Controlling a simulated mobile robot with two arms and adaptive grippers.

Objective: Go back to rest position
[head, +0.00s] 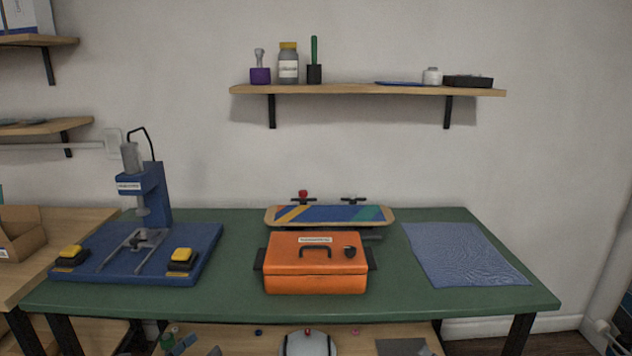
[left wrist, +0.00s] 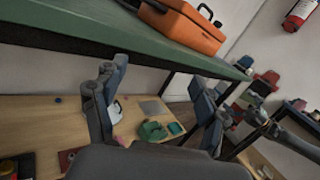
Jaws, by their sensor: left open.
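My left gripper (left wrist: 158,105) shows in the left wrist view with its two dark grey fingers spread wide apart. Nothing is held between the fingers. Seen from that wrist, the gripper is in front of the workbench, with the bench's green edge above it and the lower wooden shelf behind it.
The green workbench (head: 232,293) bears a blue press (head: 147,195), an orange toolbox (head: 314,275), a skateboard deck (head: 330,213) and a blue cloth (head: 465,255). The lower shelf (left wrist: 55,110) holds a green container (left wrist: 153,131). A fire extinguisher (left wrist: 299,14) hangs on the wall.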

